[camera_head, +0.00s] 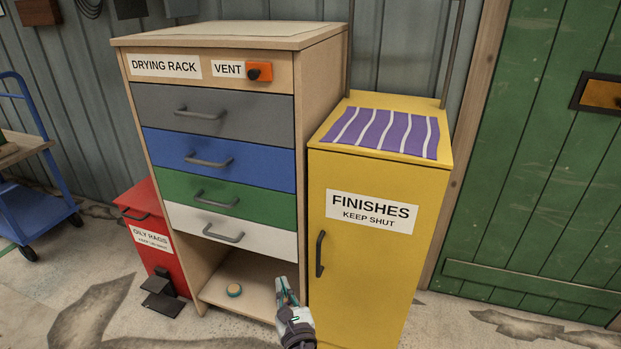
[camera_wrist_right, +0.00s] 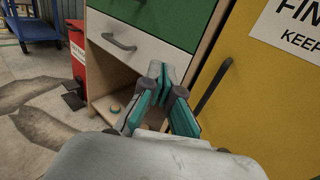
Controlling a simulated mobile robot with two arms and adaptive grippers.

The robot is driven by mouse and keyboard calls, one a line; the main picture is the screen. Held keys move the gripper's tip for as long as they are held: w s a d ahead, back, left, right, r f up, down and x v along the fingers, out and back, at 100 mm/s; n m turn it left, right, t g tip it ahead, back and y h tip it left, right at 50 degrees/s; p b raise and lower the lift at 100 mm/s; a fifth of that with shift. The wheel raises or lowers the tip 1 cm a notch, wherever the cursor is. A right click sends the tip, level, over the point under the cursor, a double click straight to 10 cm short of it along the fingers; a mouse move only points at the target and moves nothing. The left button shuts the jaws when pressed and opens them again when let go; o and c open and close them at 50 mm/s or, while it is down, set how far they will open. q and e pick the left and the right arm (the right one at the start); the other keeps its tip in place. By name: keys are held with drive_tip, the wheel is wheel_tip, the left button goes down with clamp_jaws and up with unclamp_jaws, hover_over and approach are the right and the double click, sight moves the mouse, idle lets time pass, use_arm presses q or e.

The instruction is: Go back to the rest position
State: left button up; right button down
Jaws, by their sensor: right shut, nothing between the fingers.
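My right gripper (camera_head: 287,292) is in front of the drying rack's open lower bay, near the yellow cabinet's left edge. In the right wrist view its teal fingers (camera_wrist_right: 161,76) come together at the tips with nothing between them. It appears apart from the drying rack (camera_head: 220,50) and the yellow finishes cabinet (camera_head: 365,262). My left gripper is in neither view.
The rack's grey, blue, green and white drawers (camera_head: 230,232) look shut. A small round object (camera_head: 234,290) lies in the bay. The cabinet door is shut, with a striped purple cloth (camera_head: 385,131) on top. A red bin (camera_head: 150,238) and blue cart (camera_head: 40,215) stand left.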

drive_tip(key=s+d+f+m+g+h, duration=0.4)
drive_tip(key=s+d+f+m, duration=0.3)
drive_tip(key=d+f+m, duration=0.5)
drive_tip(key=s+d+f+m+g+h, duration=0.35)
drive_tip(key=s+d+f+m, duration=0.25)
drive_tip(key=d+f+m, duration=0.65)
drive_tip(key=s+d+f+m+g, duration=0.4)
drive_tip(key=s+f+m, duration=0.25)
drive_tip(key=s, duration=0.45)
drive_tip(key=s+d+f+m+g, duration=0.3)
drive_tip(key=s+f+m, duration=0.4)
drive_tip(key=s, duration=0.5)
use_arm(q)
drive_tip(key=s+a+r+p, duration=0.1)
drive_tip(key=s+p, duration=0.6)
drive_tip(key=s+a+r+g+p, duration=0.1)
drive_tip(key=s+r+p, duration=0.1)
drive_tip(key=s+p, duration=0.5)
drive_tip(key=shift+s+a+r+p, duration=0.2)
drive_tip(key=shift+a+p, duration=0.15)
drive_tip(key=shift+p, duration=0.15)
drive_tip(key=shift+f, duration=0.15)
use_arm(e)
drive_tip(key=s+d+r+g, duration=0.1)
drive_tip(key=s+r, duration=0.3)
drive_tip(key=s, duration=0.9)
drive_tip(key=shift+d+y, duration=0.35)
drive_tip(key=shift+d, duration=0.35)
